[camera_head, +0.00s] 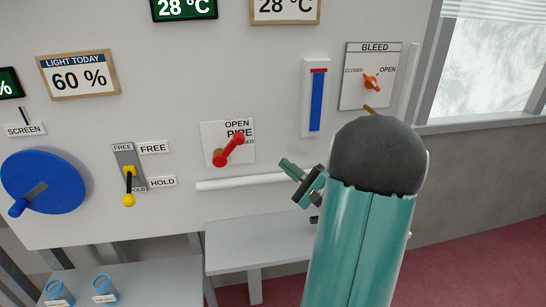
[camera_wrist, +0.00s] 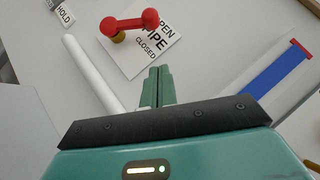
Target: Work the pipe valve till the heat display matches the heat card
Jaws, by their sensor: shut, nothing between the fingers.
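The pipe valve (camera_head: 229,150) is a red lever on a brass hub, on a white plate marked OPEN, PIPE and CLOSED. Its lever slants up to the right in the head view. It also shows in the wrist view (camera_wrist: 132,25), above my fingertips. The heat display (camera_head: 184,8) is a dark screen with green rim reading 28 °C, cut by the top edge. The heat card (camera_head: 285,8) in a wooden frame reads 28 °C, also cut. My gripper (camera_head: 287,166) is shut and empty, below right of the lever and apart from it; its fingers (camera_wrist: 158,87) are together.
A white pipe (camera_head: 240,182) runs below the valve. A blue gauge (camera_head: 317,97) and the orange BLEED knob (camera_head: 371,82) are at right. A yellow FREE/HOLD lever (camera_head: 129,186) and blue wheel (camera_head: 42,182) are at left. A pale shelf (camera_head: 258,243) stands below.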

